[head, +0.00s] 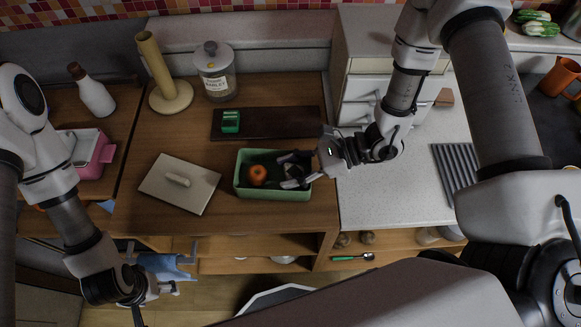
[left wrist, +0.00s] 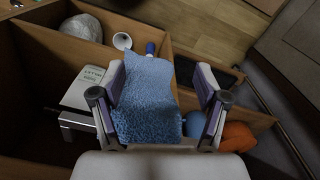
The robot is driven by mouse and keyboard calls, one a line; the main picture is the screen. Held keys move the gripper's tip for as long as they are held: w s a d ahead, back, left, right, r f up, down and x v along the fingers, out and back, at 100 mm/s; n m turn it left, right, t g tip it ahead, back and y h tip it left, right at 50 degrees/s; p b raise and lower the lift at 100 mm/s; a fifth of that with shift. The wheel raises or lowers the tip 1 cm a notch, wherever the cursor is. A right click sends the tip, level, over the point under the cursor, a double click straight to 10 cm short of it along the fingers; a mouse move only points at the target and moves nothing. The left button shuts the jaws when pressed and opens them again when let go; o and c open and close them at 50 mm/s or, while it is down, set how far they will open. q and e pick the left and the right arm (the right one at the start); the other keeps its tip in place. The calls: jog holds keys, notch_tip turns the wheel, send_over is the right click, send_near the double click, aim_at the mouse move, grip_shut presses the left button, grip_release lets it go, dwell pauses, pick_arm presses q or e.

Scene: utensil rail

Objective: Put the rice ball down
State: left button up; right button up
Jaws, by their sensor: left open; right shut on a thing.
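My right gripper (head: 291,172) reaches in from the right over the right part of a green open box (head: 273,193). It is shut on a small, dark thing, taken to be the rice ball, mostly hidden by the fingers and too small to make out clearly. I cannot tell whether it touches the box floor. My left gripper (head: 138,302) is low at the front left, below the worktop, and open. In the left wrist view its fingers (left wrist: 160,95) are spread on either side of a blue cloth (left wrist: 147,100).
An orange fruit (head: 257,174) sits in the box's left part. A jar (head: 215,75) and paper-roll stand (head: 170,92) stand at the back.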

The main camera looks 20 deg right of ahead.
aim_at(295, 169)
jog(key=shift+f+b, duration=0.4)
jog(key=shift+f, duration=0.05)
jog(key=shift+s+f, duration=0.1)
jog(key=shift+f, duration=0.05)
jog(key=o, duration=0.9)
jog(key=shift+r+p, duration=0.6)
jog(key=shift+p, duration=0.05)
jog(key=b+v, duration=0.1)
jog(key=v, duration=0.3)
jog(key=shift+d, duration=0.2)
jog(key=p+v, duration=0.1)
jog(key=v, duration=0.6)
jog(key=shift+d+r, duration=0.3)
